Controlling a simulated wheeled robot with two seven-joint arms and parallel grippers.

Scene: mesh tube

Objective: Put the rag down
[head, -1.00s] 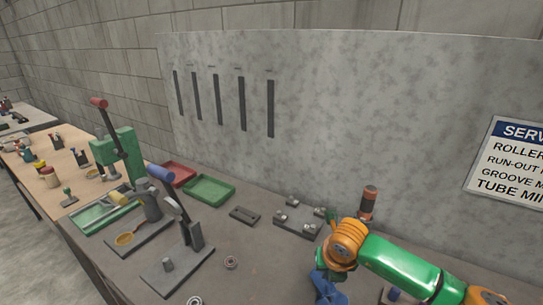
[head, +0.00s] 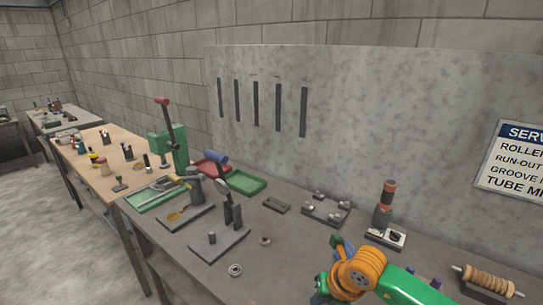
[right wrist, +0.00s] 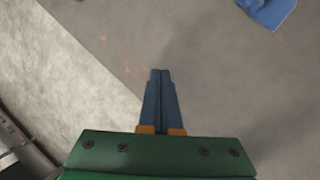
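A blue cloth, the rag (right wrist: 268,10), lies on the grey bench top at the top right of the right wrist view, partly cut off by the frame edge. My right gripper (right wrist: 160,73) is shut with its two fingers together and nothing between them. It is over the bench, apart from the rag. In the head view only a little of this gripper (head: 321,284) shows at the bottom, beside my orange wrist. A bit of blue there is too hidden to tell rag from finger. My left gripper is not in view.
The grey bench (head: 285,258) carries a lever press (head: 220,235), a bearing ring (head: 235,270), green tray (head: 242,182), red tray (head: 210,166), a roller block (head: 326,210), an orange-black tool (head: 386,203) and a wooden spool (head: 487,279). The bench's front edge and floor (right wrist: 50,75) lie left.

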